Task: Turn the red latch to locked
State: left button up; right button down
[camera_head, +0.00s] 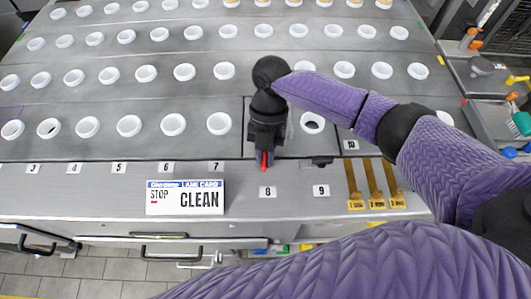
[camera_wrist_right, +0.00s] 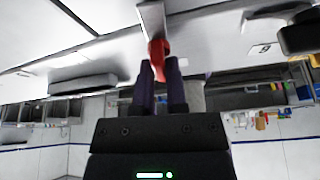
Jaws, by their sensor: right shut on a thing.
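The red latch (camera_head: 264,160) sits at the front strip of the grey counter, just above the label 8 in the head view. It also shows in the right wrist view (camera_wrist_right: 158,50), at the tips of my fingers. My right gripper (camera_head: 263,152) reaches down to it from above and is shut on it. In the right wrist view my right gripper (camera_wrist_right: 160,72) has its two dark fingers on either side of the latch's lower end. Whether the latch stands at locked cannot be told. My left gripper is not in view.
Rows of white cups (camera_head: 129,125) fill the counter behind. A black latch (camera_head: 319,161) sits right of the red one, above label 9. A STOP CLEAN sign (camera_head: 185,197) stands to the left. Brass strips (camera_head: 372,183) lie to the right. Drawers with black handles are below.

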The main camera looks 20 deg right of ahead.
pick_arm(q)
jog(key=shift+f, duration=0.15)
pick_arm(e)
jog(key=shift+n, duration=0.4)
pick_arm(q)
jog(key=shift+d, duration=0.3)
pick_arm(e)
jog(key=c, duration=0.7)
grip_release()
jog(key=shift+o, duration=0.2)
jog(key=shift+w+r, duration=0.15)
jog(key=shift+r, duration=0.15)
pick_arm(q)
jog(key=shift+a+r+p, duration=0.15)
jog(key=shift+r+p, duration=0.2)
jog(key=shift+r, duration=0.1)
pick_arm(e)
jog(key=v, duration=0.9)
